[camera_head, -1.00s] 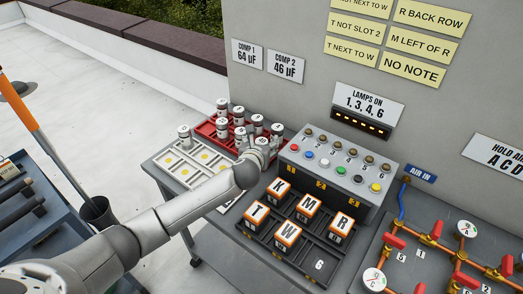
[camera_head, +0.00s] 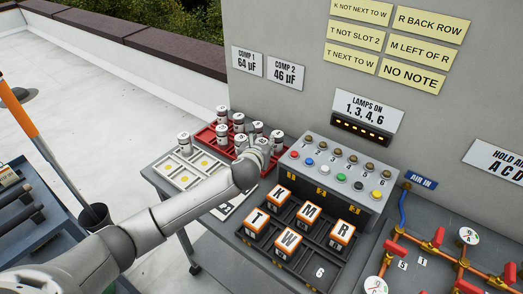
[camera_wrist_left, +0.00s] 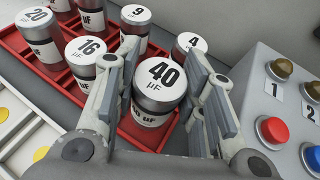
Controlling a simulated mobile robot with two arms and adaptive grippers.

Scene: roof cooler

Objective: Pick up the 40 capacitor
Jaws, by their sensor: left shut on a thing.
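The 40 capacitor (camera_wrist_left: 158,90) is a silver-topped can marked "40 µF" in the left wrist view. It stands about upright between the fingers of my left gripper (camera_wrist_left: 160,110), which is shut on it. The red tray (camera_wrist_left: 60,72) lies below and behind it. In the head view my left gripper (camera_head: 262,152) is at the right end of the red tray (camera_head: 207,134), and my arm hides most of the 40 capacitor there. I cannot tell whether its base is clear of the tray. My right gripper is not in view.
Capacitors marked 20 (camera_wrist_left: 38,22), 16 (camera_wrist_left: 86,50), 9 (camera_wrist_left: 136,16) and 4 (camera_wrist_left: 190,44) stand close around in the tray. The button box (camera_head: 338,170) is just right of my gripper. A pale tray with yellow dots (camera_head: 186,172) lies to the left.

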